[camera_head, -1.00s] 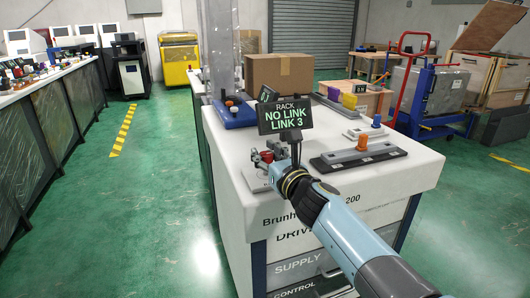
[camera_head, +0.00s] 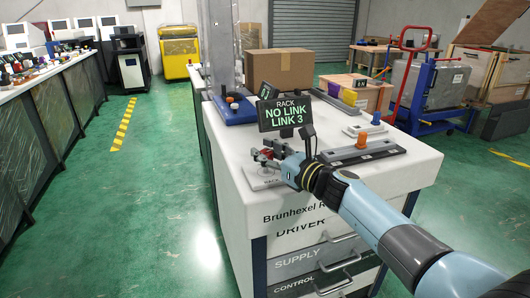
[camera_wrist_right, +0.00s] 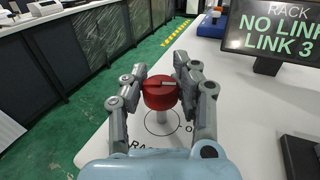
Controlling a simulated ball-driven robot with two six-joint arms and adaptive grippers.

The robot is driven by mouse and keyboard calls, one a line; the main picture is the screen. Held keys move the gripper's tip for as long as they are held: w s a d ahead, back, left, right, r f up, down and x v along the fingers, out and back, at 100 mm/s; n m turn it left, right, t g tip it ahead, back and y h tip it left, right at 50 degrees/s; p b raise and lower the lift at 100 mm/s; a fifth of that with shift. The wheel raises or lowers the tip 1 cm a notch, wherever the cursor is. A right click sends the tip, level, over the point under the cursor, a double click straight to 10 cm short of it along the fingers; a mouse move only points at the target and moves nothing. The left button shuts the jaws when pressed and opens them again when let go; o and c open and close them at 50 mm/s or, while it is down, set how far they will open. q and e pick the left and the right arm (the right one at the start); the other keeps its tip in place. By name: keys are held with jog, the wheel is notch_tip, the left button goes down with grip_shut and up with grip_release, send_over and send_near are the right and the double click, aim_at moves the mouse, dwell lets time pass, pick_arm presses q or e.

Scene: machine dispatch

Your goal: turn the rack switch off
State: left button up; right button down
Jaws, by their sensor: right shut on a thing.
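The rack switch is a red round knob (camera_wrist_right: 160,92) with a pale pointer bar, on a short post above a white plate (camera_head: 258,177) at the near left corner of the white bench. In the right wrist view the bar lies roughly crosswise, tilted slightly. My right gripper (camera_wrist_right: 161,84) has its two grey fingers on either side of the knob, shut on it. In the head view my right gripper (camera_head: 267,156) covers much of the knob. A dark display (camera_head: 284,113) behind it reads "RACK NO LINK LINK 3". My left gripper is not in view.
A grey slotted panel with an orange lever (camera_head: 361,141) lies to the right on the bench. A blue base with knobs (camera_head: 234,109) and a cardboard box (camera_head: 282,69) stand farther back. Green floor (camera_head: 150,210) is clear at left.

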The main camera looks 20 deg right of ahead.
jog(key=shift+s+d+f+n+g+y+b, duration=0.15)
jog(key=shift+n+g+y+b, duration=0.1)
jog(key=shift+n+g+y, duration=0.25)
jog(key=shift+w+a+f+n+g+y+b, duration=0.1)
jog(key=shift+f+n+g+y+b, duration=0.15)
jog(key=shift+y, duration=0.35)
jog(key=shift+n+g+y+b, duration=0.65)
jog(key=shift+n+y+b, duration=0.1)
jog(key=shift+y+b, duration=0.05)
jog(key=shift+n+g+y+b, duration=0.3)
jog(key=shift+y+b, duration=0.05)
jog(key=shift+y, duration=0.05)
jog(key=shift+n+g+y+b, duration=0.7)
jog(key=shift+g+b, duration=0.1)
jog(key=shift+b, duration=0.25)
jog(key=shift+r+n+g+y+b, duration=0.25)
jog(key=shift+n+g+y+b, duration=0.85)
jog(key=shift+g+b, duration=0.65)
jog(key=c, duration=1.1)
grip_release()
jog(key=shift+s+d+t, duration=0.1)
jog(key=shift+d+t, duration=0.1)
jog(key=shift+t, duration=0.15)
jog(key=shift+o, duration=1)
jog(key=shift+r, duration=0.1)
jog(key=shift+a, duration=0.1)
